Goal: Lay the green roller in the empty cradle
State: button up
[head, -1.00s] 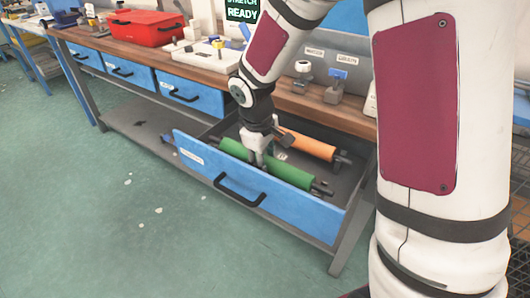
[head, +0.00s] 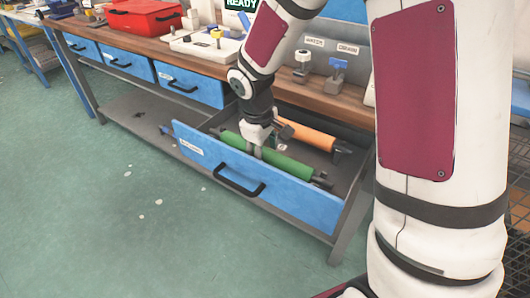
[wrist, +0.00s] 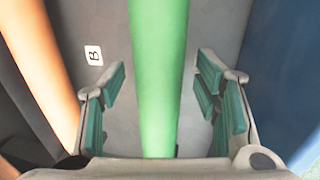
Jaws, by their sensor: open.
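The green roller (head: 285,168) lies lengthwise in the open blue-fronted drawer, near its front. My gripper (head: 257,150) is down at the roller, a little left of its middle. In the wrist view the green roller (wrist: 158,60) runs between the spread fingers of my gripper (wrist: 162,85). The green-padded fingers stand on either side of it, with a visible gap on each side, so it is not clamped. I cannot make out an empty cradle in either view.
An orange roller (head: 308,136) lies behind the green one in the same drawer. The drawer front (head: 265,185) has a black handle. A wooden bench top (head: 330,105) overhangs behind, with small fixtures on it and a red toolbox (head: 140,17) farther left.

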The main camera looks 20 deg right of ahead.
notch_tip(320, 180, up, 12)
jog(key=s+a+p, duration=0.1)
jog(key=a+p, duration=0.1)
jog(key=p, duration=0.1)
jog(key=shift+s, duration=0.25)
jog(key=s+d+r+m, duration=0.2)
jog(key=s+r, duration=0.4)
jog(key=s, duration=0.3)
jog(key=s+r+m+y, duration=0.1)
jog(key=s+m, duration=0.4)
jog(key=s, duration=1.6)
jog(key=shift+s+d+r+y, duration=0.15)
jog(key=shift+s+r+y, duration=0.25)
jog(key=shift+r, duration=0.45)
jog(key=shift+w, duration=0.1)
notch_tip(320, 180, up, 17)
jog(key=t+p, duration=0.3)
jog(key=p, duration=1.2)
jog(key=shift+f, duration=0.1)
